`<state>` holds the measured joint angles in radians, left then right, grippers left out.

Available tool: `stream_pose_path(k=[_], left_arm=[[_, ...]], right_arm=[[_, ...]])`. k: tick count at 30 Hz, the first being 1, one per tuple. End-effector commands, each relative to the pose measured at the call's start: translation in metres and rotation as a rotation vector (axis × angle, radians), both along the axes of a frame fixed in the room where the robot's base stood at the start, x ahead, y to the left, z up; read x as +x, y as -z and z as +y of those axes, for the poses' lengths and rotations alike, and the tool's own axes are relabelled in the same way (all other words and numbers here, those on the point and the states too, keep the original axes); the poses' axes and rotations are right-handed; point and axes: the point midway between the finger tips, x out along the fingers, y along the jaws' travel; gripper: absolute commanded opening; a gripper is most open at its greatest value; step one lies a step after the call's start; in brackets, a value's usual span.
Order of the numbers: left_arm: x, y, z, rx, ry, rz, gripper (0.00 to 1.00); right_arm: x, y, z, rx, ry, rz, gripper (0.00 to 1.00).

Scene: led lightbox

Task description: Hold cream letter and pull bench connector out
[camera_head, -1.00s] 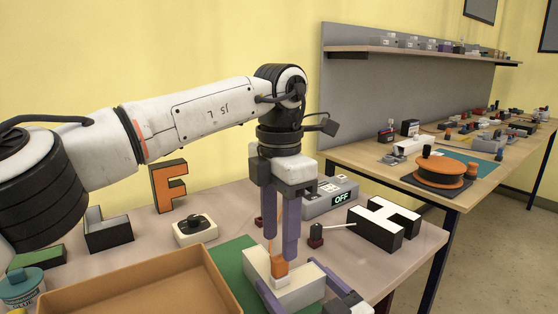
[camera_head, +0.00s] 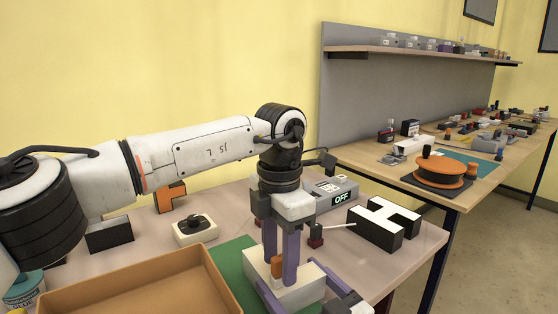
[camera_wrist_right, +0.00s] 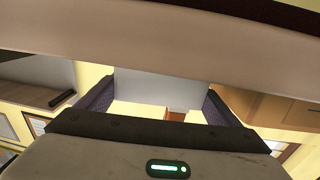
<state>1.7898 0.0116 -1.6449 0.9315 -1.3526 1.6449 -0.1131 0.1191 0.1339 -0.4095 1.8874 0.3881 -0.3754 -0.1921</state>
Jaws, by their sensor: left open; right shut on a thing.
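The cream letter (camera_head: 308,290) lies on a green mat (camera_head: 229,268) at the bottom centre of the head view. My right gripper (camera_head: 290,276) is shut on it, with purple fingers along its sides. A small orange connector (camera_head: 277,266) stands at the letter's top, partly hidden by the left fingers. My left gripper (camera_head: 280,264) points down with its open purple fingers around the connector; I cannot tell whether they touch it.
An orange-brown tray (camera_head: 190,252) is left of the mat. A white-topped black letter H (camera_head: 385,222) and a grey box marked OFF (camera_head: 335,192) stand to the right. An orange letter (camera_head: 171,197) and a small cream block with a black knob (camera_head: 195,229) are behind the tray.

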Motion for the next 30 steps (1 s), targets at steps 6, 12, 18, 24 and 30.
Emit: stream_pose_path(k=[6, 12, 18, 24, 30], left_arm=[[0.0001, -0.0003, -0.0001, -0.001, 0.0, 0.001, 0.42], [0.0001, -0.0003, 0.0001, 0.0, 0.0, 0.0, 0.42], [0.0001, -0.0003, 0.0001, 0.0, 0.0, 0.0, 0.42], [0.0002, -0.0003, 0.0001, 0.0, 0.0, 0.0, 0.12], [0.0002, -0.0004, 0.0001, 0.0, 0.0, 0.0, 0.0]], right_arm=[[0.0003, 0.0, -0.0004, -0.001, 0.001, -0.001, 0.59], [0.0003, 0.0, -0.0004, -0.001, 0.001, -0.001, 0.59], [0.0003, 0.0, -0.0004, 0.0, 0.001, 0.0, 0.59], [0.0003, 0.0, -0.0004, 0.0, 0.001, 0.0, 0.59], [0.0003, 0.0, -0.0004, 0.0, 0.001, 0.0, 0.59]])
